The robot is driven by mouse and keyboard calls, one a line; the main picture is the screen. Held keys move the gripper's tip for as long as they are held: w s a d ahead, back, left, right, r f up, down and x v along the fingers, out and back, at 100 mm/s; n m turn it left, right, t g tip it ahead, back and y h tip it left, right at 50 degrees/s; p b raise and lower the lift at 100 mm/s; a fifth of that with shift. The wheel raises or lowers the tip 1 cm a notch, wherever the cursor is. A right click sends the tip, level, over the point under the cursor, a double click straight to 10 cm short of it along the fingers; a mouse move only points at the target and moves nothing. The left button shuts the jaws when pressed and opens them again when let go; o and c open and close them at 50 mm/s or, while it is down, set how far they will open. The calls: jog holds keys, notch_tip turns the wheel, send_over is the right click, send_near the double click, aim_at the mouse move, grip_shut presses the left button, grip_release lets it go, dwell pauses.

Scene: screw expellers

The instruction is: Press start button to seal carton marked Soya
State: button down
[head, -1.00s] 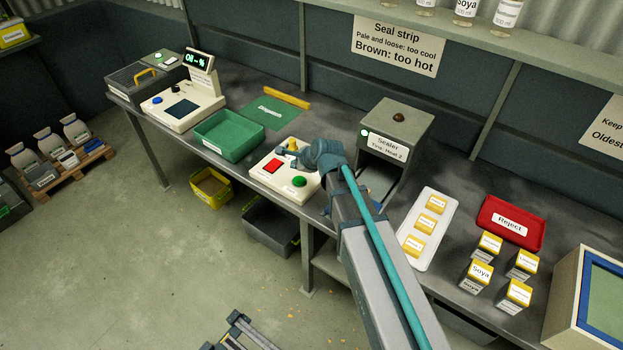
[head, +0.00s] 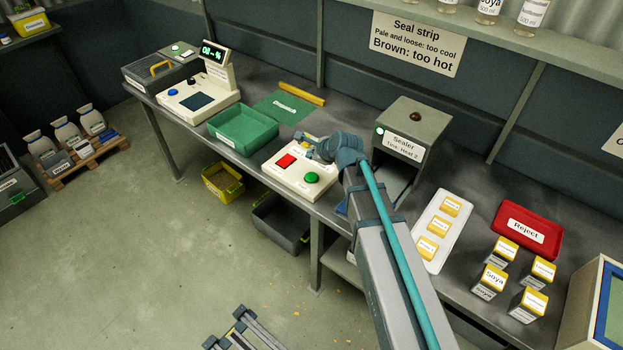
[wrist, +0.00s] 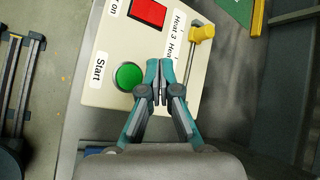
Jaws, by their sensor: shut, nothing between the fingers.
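The control box (head: 292,187) is cream, with a green start button (head: 311,178) and a red button (head: 285,161). In the wrist view the green button (wrist: 128,76), labelled Start, lies just left of my gripper (wrist: 160,72). The gripper is shut and empty, its tips over the box face beside the button; whether they touch it I cannot tell. In the head view my arm mostly hides the gripper. The sealer (head: 412,134) stands right of the box. The carton marked Soya (head: 490,281) stands upright at the right of the bench among other yellow-topped cartons.
A lever with a yellow knob (wrist: 201,33) sits on the control box beside the heat labels. A white tray (head: 463,210) with small yellow-topped pieces and a red reject tray (head: 528,232) lie right of my arm. A green tray (head: 243,131) stands left of the box.

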jog(key=b, duration=0.3)
send_over(312, 178)
notch_tip(312, 178, down, 5)
jog(key=shift+f+b, duration=0.5)
jog(key=shift+f, duration=0.5)
jog(key=shift+f, duration=0.15)
dwell(0.4)
jog(key=shift+f, duration=0.25)
